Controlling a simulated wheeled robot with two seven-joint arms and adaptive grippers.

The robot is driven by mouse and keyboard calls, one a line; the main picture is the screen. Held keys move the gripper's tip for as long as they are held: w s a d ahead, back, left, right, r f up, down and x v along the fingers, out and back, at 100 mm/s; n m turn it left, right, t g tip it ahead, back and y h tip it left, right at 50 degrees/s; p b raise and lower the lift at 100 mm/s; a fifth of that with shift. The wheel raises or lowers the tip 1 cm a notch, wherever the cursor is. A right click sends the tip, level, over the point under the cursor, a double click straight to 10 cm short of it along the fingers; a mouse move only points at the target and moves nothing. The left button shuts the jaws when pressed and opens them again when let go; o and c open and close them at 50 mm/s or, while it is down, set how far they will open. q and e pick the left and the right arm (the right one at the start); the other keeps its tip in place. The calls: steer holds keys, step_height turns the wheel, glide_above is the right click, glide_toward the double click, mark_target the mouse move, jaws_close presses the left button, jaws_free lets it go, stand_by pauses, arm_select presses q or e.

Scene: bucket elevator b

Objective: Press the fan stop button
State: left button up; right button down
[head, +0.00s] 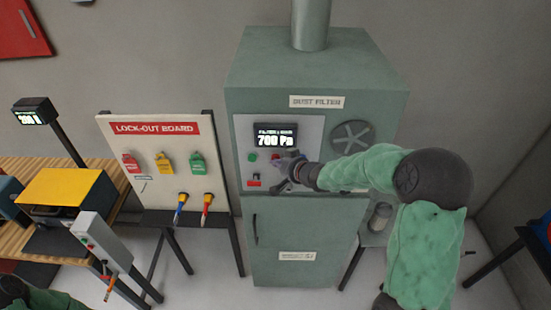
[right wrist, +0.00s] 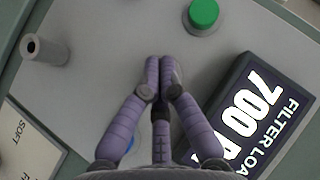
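The panel (head: 240,128) is on the front of the green dust filter cabinet (head: 305,75). It carries a green button (head: 252,157), which also shows in the right wrist view (right wrist: 203,14), and a small red button (head: 275,158) right of it in the head view. No red button shows in the right wrist view; my fingers cover part of the panel. My right gripper (right wrist: 163,64) has its purple fingertips together, with nothing visible between them, in front of the panel near the green button. Whether they touch the panel I cannot tell.
The lit display (head: 276,136) reads 700 Pa. A grey knob-like post (right wrist: 45,48) sticks out of the panel. A round dark vent (head: 352,137) is right of the panel. The lock-out board (head: 155,185) with several padlocks stands left of the cabinet, beside a wooden bench (head: 105,170).

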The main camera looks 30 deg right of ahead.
steer(key=shift+s, duration=0.15)
steer(key=shift+s+a, duration=0.55)
steer(key=shift+s, duration=0.2)
steer(key=s+a+b, duration=0.1)
steer(key=s+a, duration=0.2)
steer(key=s, duration=0.2)
stand_by(0.6)
stand_by(0.6)
